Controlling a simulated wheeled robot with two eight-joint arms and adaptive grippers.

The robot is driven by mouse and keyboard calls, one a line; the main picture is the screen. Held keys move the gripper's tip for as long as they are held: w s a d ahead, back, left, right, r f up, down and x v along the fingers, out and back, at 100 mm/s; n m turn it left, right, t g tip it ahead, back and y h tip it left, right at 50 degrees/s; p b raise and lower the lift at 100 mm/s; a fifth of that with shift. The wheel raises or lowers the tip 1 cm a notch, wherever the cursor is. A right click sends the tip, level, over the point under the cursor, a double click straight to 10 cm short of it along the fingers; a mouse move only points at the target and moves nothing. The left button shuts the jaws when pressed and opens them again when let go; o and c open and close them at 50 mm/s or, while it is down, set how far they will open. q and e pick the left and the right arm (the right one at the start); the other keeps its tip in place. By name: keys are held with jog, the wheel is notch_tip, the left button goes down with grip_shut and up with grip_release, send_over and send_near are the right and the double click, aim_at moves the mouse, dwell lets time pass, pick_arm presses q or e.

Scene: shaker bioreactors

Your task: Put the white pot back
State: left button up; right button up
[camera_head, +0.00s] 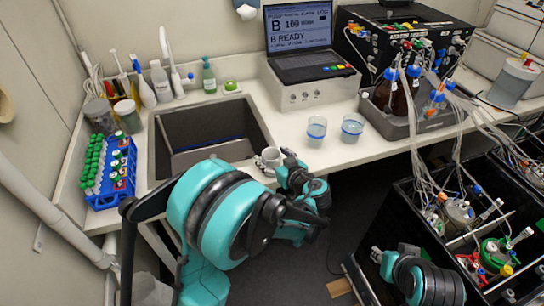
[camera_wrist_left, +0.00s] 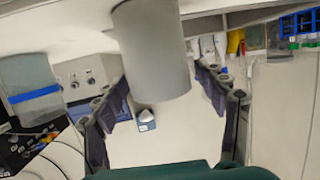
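The white pot (camera_head: 270,158) is at the front right corner of the sink, by the counter's front edge. My left gripper (camera_head: 289,160) is right beside it, on its right side in the head view. In the left wrist view the pot (camera_wrist_left: 152,50) is a large pale cylinder between the two fingers of my left gripper (camera_wrist_left: 163,85). The fingertips are at its sides; whether they press on it I cannot tell. The pot's underside is hidden. My right gripper (camera_head: 378,256) is low at the right by the black rack, its fingers too small to read.
The sink (camera_head: 213,113) lies left of the pot. Two clear cups (camera_head: 317,127) with blue bands stand on the counter to the right. A blue tube rack (camera_head: 112,172) is at the left, with several bottles behind. A tray (camera_head: 420,122) of bottles and tubing is at the right.

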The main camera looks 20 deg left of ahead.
pick_arm(q)
jog(key=shift+r, duration=0.25)
jog(key=p+v, duration=0.3)
jog(key=v, duration=0.9)
jog(key=s+a+m+g+h, duration=0.4)
jog(key=s+a+m+h, duration=0.1)
jog(key=s+a, duration=0.35)
jog(key=s+m+h, duration=0.3)
jog(key=s+h, duration=0.2)
jog(key=s, duration=0.4)
jog(key=shift+r+m+t, duration=0.25)
jog(key=shift+m+t, duration=0.05)
jog(key=shift+m, duration=0.1)
jog(key=shift+d, duration=0.1)
dwell(0.9)
